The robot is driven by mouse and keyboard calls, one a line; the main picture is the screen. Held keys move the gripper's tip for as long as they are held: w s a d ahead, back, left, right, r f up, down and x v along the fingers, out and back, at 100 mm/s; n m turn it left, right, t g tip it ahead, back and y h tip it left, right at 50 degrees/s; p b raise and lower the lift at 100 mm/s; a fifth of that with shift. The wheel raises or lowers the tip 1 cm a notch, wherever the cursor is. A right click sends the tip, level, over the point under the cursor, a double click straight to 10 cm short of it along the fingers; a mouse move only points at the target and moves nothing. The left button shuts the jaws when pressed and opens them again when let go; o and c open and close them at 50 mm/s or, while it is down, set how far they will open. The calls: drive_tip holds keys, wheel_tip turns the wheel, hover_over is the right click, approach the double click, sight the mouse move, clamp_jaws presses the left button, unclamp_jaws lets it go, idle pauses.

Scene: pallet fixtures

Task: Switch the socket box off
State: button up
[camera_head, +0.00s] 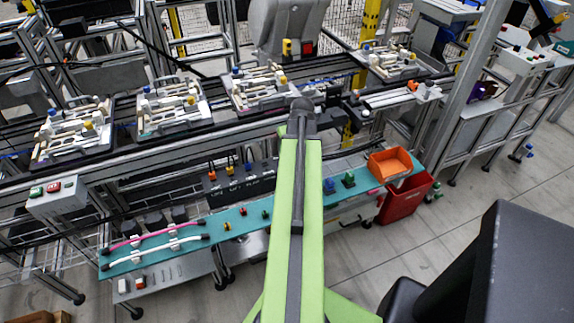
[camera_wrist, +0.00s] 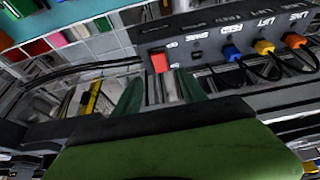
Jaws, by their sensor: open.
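The socket box (camera_wrist: 225,45) is a dark panel in the wrist view, with a red switch (camera_wrist: 159,62) near its left end. Blue, yellow and orange plugs with black cables sit in its sockets to the right. I cannot tell which way the switch is tipped. My gripper (camera_wrist: 160,90) is open and empty, its two green fingers spread below the switch in the picture; contact is not visible. In the head view the socket box (camera_head: 232,184) stands behind the teal shelf, its right part covered by my green arm. The switch and my fingertips are hidden there.
The teal shelf (camera_head: 140,262) holds pink and white tubes and small coloured parts. An orange bin (camera_head: 390,164) stands at its right end, above a red bin (camera_head: 405,198). A conveyor with loaded pallets (camera_head: 170,105) runs behind. Cables hang near the box.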

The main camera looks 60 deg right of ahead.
drive_tip(key=b+x, duration=0.6)
drive_tip(key=x, duration=0.3)
drive_tip(key=shift+b, duration=0.3)
drive_tip(key=shift+r, duration=0.1)
drive_tip(key=shift+r, duration=0.1)
clamp_jaws()
